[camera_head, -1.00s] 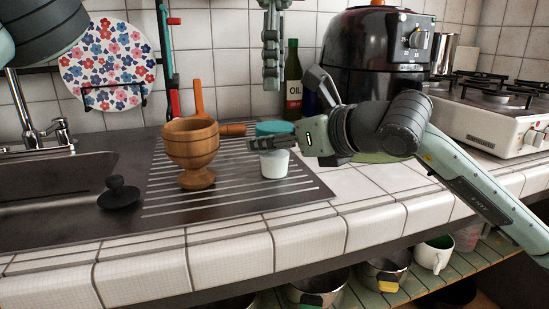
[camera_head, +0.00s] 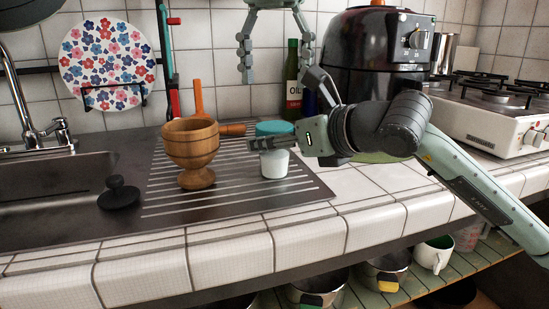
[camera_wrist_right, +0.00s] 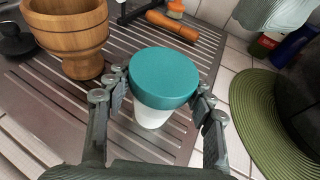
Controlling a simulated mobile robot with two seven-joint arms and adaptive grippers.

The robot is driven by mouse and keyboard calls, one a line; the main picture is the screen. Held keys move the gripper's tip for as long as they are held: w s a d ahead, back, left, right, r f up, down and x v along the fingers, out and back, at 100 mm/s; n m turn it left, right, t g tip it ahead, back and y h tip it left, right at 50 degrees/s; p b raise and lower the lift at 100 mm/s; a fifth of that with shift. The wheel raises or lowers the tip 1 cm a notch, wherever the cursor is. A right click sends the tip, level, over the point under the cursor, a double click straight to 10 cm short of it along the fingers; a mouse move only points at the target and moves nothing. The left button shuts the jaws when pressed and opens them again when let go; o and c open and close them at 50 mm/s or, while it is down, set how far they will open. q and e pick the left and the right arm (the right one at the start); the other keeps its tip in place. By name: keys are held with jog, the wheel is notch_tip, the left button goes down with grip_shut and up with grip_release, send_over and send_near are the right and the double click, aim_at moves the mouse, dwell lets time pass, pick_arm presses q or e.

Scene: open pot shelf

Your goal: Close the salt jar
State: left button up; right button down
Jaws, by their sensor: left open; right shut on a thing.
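The salt jar is a white jar (camera_head: 274,166) with a teal lid (camera_head: 274,128) on top, standing on the ribbed drainboard. The lid (camera_wrist_right: 163,77) also shows in the right wrist view, with the white body (camera_wrist_right: 152,116) below it. I cannot tell whether the lid is fully tight. My right gripper (camera_head: 262,147) is shut on the jar from the sides, just below the lid. My left gripper (camera_head: 274,62) is open and empty, pointing down in the air above the lid.
A wooden goblet (camera_head: 190,143) stands left of the jar. An orange-and-wood handled tool (camera_head: 232,129), an oil bottle (camera_head: 293,85) and a black air fryer (camera_head: 372,55) are behind. A black sink plug (camera_head: 119,193) lies at the left. A green round mat (camera_wrist_right: 262,120) lies right of the jar.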

aim_at(272, 125)
pick_arm(q)
jog(key=shift+m, duration=0.4)
jog(key=shift+f, duration=0.1)
jog(key=shift+f, duration=3.9)
jog(key=shift+c, duration=0.6)
jog(key=c, duration=1.1)
jog(key=m, duration=0.3)
jog(key=shift+m, duration=0.4)
jog(key=shift+w+a, duration=0.1)
jog(key=shift+a, duration=0.1)
